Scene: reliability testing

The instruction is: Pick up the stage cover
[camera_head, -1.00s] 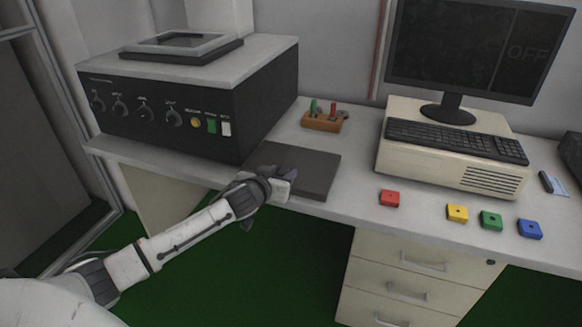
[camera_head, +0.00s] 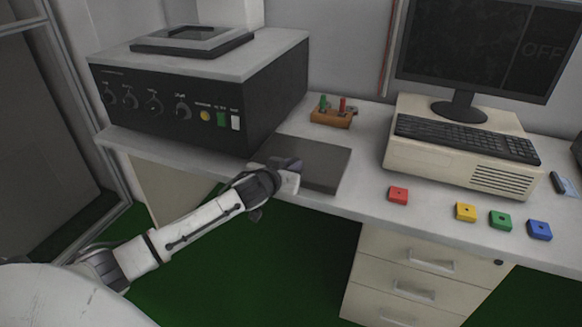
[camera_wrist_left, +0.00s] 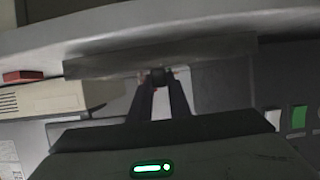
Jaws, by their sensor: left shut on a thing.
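The stage cover appears to be the flat dark grey plate (camera_head: 322,168) at the desk's front edge, beside the black machine. My left gripper (camera_head: 290,168) is at its front left part. In the left wrist view the two dark fingers (camera_wrist_left: 161,78) come together at the edge of the plate (camera_wrist_left: 215,53), shut on it. The plate looks about level; whether it is clear of the desk I cannot tell. The hand hides part of its front edge. My right gripper is not in view.
The black machine (camera_head: 180,105) with a framed top (camera_head: 192,39) stands left of the plate. A wooden peg holder (camera_head: 331,118) is behind it. A red block (camera_head: 398,195) and several others lie right, before the computer (camera_head: 455,160). Drawers (camera_head: 405,285) are below.

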